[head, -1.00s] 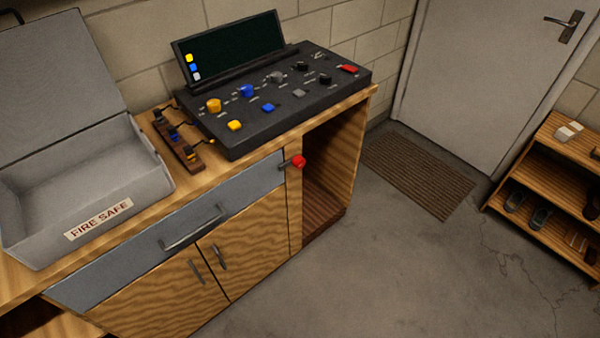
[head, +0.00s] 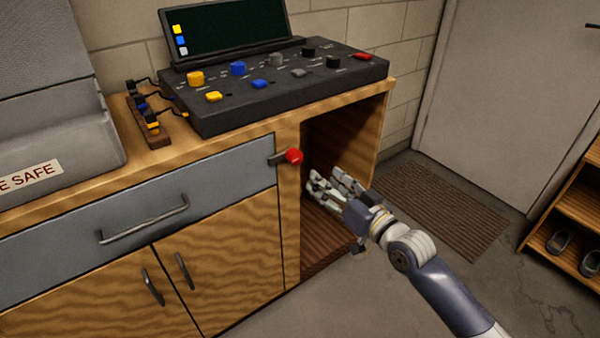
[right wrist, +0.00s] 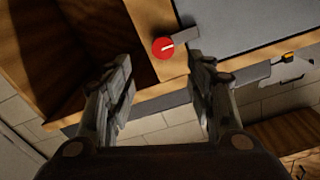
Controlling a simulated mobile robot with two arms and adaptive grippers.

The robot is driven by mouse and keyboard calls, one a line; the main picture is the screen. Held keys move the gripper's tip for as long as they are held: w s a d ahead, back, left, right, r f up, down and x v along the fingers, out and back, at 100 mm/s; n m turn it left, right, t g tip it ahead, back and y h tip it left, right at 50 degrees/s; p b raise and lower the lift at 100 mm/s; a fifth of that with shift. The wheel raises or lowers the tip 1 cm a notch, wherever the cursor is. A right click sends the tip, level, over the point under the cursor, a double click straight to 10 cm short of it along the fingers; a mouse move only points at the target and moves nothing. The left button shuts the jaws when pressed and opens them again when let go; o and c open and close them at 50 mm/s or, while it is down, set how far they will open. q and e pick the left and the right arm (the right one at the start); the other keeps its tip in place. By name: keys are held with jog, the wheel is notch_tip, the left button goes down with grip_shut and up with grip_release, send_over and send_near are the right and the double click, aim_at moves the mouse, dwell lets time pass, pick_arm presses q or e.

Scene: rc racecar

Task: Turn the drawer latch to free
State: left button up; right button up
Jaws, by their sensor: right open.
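The drawer latch (head: 293,156) has a red round knob and a dark flat arm that reaches left over the edge of the grey drawer front (head: 130,207). It sits on the narrow wooden post beside the drawer. In the right wrist view, the red knob (right wrist: 162,47) with a light line on it lies just beyond the gap between the fingers, and its grey arm crosses onto the drawer front. My right gripper (head: 336,183) is open and empty, right of and slightly below the knob, in front of the open cubby. It also shows in the right wrist view (right wrist: 165,75). My left gripper is out of view.
The cabinet's wooden top carries a black control panel (head: 280,95) and a grey fire safe (head: 60,130). The drawer handle (head: 143,220) sticks out at the left. An open cubby (head: 325,235) lies right of the latch. A mat (head: 440,210) and shoe shelf (head: 575,215) are at right.

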aim_at(298, 157)
jog(key=x, duration=0.3)
jog(key=b+x, duration=0.1)
jog(key=x, duration=0.5)
jog(key=shift+w+a+r, duration=0.1)
jog(key=shift+a+r, duration=0.1)
jog(key=shift+r, duration=0.1)
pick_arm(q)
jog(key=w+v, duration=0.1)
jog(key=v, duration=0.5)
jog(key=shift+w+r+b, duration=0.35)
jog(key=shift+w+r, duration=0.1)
pick_arm(e)
jog(key=shift+w+a, duration=0.4)
jog(key=shift+w, duration=0.15)
jog(key=c, duration=1.1)
